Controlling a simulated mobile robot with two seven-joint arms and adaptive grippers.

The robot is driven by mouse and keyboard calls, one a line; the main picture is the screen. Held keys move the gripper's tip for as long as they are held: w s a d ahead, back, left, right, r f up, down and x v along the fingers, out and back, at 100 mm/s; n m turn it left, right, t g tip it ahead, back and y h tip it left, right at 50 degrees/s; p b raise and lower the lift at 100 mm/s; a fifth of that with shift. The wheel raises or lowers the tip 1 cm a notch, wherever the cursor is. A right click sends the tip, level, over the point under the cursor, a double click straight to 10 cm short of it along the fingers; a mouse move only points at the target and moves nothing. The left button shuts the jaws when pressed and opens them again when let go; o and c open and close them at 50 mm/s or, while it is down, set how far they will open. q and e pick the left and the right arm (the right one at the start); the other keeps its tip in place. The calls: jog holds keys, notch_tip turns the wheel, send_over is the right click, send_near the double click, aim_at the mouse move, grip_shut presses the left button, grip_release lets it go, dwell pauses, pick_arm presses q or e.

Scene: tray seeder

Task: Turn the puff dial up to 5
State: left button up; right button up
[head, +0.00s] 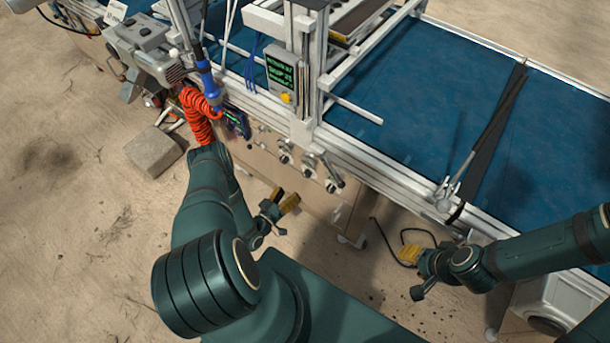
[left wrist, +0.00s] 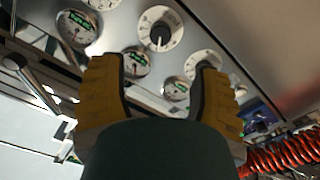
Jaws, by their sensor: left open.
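A pale control panel (head: 262,160) on the machine's front carries several knobs and gauges. In the left wrist view I see a white-faced dial with a black knob (left wrist: 160,28), another dial (left wrist: 203,62) partly behind a finger, and round gauges with green marks (left wrist: 135,62). The labels are too small to read, so I cannot tell which is the puff dial. My left gripper (head: 280,202) has yellow fingertips and is open and empty, in front of and below the panel. In the left wrist view its fingers (left wrist: 158,72) frame the lower gauges. My right gripper (head: 423,279) is at the lower right, its jaws unclear.
A small display box (head: 281,75) with green text is above the panel. A coiled red hose (head: 197,115) hangs left of it. A blue conveyor belt (head: 420,90) runs to the right. A grey block (head: 152,151) lies on the sandy floor.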

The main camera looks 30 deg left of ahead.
aim_at(305, 175)
pick_arm(q)
jog(key=w, duration=0.3)
jog(key=w+b, duration=0.1)
jog(key=w, duration=0.6)
jog(key=shift+w+d, duration=0.1)
jog(key=shift+d, duration=0.3)
grip_shut()
